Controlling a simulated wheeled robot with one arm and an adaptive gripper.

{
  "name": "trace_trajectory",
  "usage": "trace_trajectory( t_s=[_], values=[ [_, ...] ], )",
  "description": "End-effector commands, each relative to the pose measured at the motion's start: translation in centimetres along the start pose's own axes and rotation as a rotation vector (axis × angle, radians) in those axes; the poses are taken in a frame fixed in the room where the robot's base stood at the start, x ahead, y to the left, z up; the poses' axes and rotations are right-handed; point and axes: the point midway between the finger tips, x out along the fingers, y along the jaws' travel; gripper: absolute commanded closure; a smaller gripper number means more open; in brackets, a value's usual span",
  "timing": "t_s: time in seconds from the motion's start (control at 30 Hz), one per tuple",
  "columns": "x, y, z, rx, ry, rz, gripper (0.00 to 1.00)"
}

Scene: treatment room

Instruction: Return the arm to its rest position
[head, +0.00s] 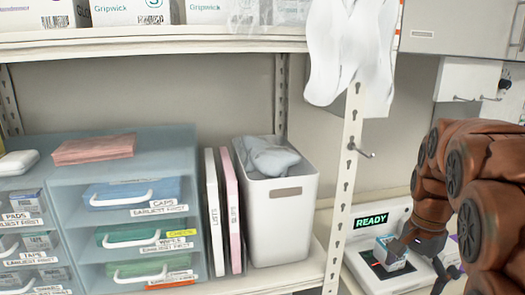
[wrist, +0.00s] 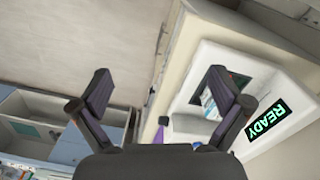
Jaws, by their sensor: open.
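My arm comes in from the right of the head view. Its gripper (head: 418,250) is at the white device, close to a small white-and-blue box (head: 392,262) on the device's dark plate. In the wrist view my gripper (wrist: 158,75) has its two dark fingers spread wide, with nothing between them. The box (wrist: 211,100) shows there partly hidden behind the right finger. I cannot tell whether a finger touches it.
The white device (head: 365,270) shows READY on its screen (head: 371,221). A shelf post (head: 345,190) with a hook stands left of it. A white bin (head: 283,215), upright folders (head: 222,210) and labelled drawers (head: 135,200) fill the shelf. White sheets (head: 335,60) hang above.

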Motion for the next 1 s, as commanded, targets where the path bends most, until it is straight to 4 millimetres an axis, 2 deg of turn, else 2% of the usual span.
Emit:
trace_trajectory(
  t_s=[0.03, 0.2, 0.37, 0.6, 0.8, 1.0],
  values=[
    [0.1, 0.5, 1.7, -0.046, -0.007, 0.005, 0.00],
    [0.9, 2.3, 7.0, -0.236, -0.025, 0.021, 0.00],
    [2.2, 4.5, 11.8, -0.424, -0.044, 0.030, 0.00],
    [4.7, 8.8, 18.4, -0.718, -0.078, 0.052, 0.00],
    [6.7, 11.9, 22.3, -0.931, -0.097, 0.061, 0.00],
    [7.8, 13.6, 23.8, -1.029, -0.109, 0.071, 0.00]
  ],
)
